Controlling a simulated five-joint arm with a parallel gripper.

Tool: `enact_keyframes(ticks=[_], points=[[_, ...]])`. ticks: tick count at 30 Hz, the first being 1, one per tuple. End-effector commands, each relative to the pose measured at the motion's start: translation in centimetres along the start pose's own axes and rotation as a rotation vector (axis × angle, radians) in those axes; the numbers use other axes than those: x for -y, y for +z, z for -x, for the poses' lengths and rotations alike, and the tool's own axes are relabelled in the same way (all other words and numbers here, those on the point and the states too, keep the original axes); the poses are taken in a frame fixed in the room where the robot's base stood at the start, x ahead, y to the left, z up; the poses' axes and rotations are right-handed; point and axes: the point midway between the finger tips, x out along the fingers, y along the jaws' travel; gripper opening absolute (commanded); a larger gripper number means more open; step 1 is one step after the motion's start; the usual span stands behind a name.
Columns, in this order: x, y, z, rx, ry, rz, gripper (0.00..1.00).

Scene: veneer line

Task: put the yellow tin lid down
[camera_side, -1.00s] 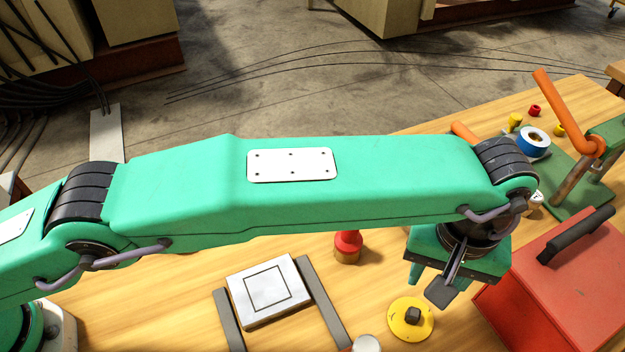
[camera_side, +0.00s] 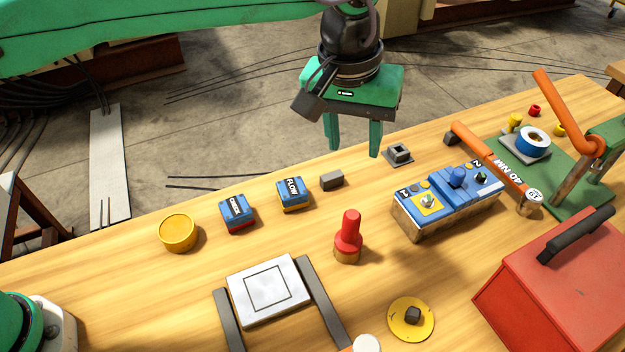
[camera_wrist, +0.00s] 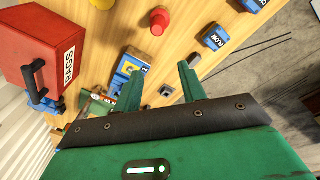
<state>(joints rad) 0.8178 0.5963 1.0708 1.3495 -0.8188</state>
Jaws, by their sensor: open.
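The yellow tin lid (camera_side: 399,332), a flat yellow disc with a dark square knob, lies on the bench near its front edge, left of the red box. Part of it shows at the top of the wrist view (camera_wrist: 102,4). My gripper (camera_side: 354,150) is raised over the far edge of the bench, well behind the lid. Its two green fingers are apart with nothing between them; they also show in the wrist view (camera_wrist: 160,72).
A red box (camera_side: 545,290) stands right of the lid, a white plate (camera_side: 268,289) between grey rails to its left. A red-topped peg (camera_side: 348,238), a blue control box (camera_side: 447,200) and a yellow round tin (camera_side: 178,232) stand farther back.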

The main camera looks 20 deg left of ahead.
Motion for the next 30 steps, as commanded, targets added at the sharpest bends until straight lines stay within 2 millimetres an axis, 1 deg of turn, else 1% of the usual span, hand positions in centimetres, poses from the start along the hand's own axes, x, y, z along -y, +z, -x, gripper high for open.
enact_keyframes(ticks=[1, 5, 6, 10, 14, 18, 23, 30], points=[[1.8, -0.6, 1.2, -0.013, 0.007, 0.006, 0.41], [6.1, -1.5, 3.4, -0.041, 0.02, 0.005, 0.41], [7.4, -1.6, 4.0, -0.05, 0.024, 0.004, 0.41], [11.7, -1.7, 5.9, -0.082, 0.032, 0.003, 0.41], [16.0, -1.3, 7.5, -0.115, 0.038, 0.002, 0.41], [20.4, -0.2, 8.7, -0.151, 0.038, 0.0, 0.41], [25.2, 1.7, 9.6, -0.194, 0.033, -0.002, 0.41], [31.6, 5.6, 9.9, -0.26, 0.015, -0.006, 0.41]])
